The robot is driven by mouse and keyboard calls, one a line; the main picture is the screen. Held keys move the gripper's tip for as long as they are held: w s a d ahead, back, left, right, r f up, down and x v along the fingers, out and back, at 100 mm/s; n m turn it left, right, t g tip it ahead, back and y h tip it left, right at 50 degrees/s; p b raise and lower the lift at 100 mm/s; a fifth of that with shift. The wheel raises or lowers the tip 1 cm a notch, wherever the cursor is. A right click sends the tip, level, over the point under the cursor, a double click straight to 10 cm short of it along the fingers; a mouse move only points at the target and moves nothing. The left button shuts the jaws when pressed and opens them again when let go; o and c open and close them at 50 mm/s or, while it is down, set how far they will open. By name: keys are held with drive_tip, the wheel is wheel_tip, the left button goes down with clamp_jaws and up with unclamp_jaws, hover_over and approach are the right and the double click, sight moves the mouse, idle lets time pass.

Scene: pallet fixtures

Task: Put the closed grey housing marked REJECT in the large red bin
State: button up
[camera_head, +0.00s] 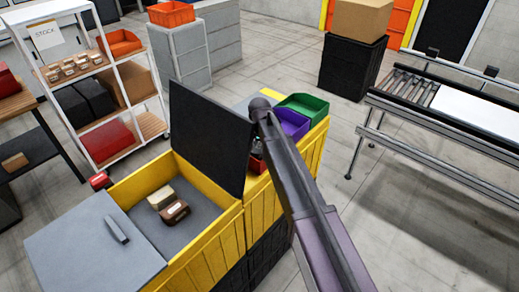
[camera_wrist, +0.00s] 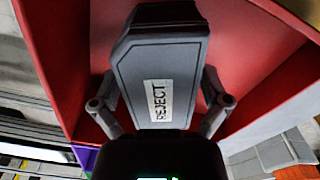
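In the wrist view a closed grey housing (camera_wrist: 160,58) with a white REJECT label sits between the two fingers of my gripper (camera_wrist: 160,88). The fingers lie against its two sides, so my gripper looks shut on it. Red walls of the red bin (camera_wrist: 55,50) surround the housing on the left and right. Whether its far end touches the bin floor cannot be told. In the head view only a small part of the red bin (camera_head: 257,165) shows behind the black lid, and the housing and my gripper are hidden there.
A raised black lid (camera_head: 208,135) stands beside my arm. Purple (camera_head: 292,122) and green (camera_head: 305,106) bins adjoin the red one. A yellow-walled box (camera_head: 140,183) holds brown and tan items. A conveyor (camera_head: 440,115) is at right, a STOCK shelf (camera_head: 100,60) at left.

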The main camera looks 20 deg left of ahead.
sight(260, 144)
drive_tip(key=shift+r, duration=0.15)
idle(0.3)
wheel_tip(260, 144, up, 12)
drive_tip(key=p, duration=1.2)
idle(0.9)
drive_tip(key=s+d, duration=0.5)
drive_tip(key=d, duration=0.9)
drive_tip(key=s+d, duration=0.6)
drive_tip(key=d, duration=0.8)
drive_tip(key=s+d, duration=0.5)
drive_tip(key=d, duration=0.9)
drive_tip(key=shift+s, duration=0.15)
wheel_tip(260, 144, down, 22)
drive_tip(key=b, duration=2.1)
drive_tip(key=shift+a+r, duration=0.15)
drive_tip(key=shift+r, duration=0.05)
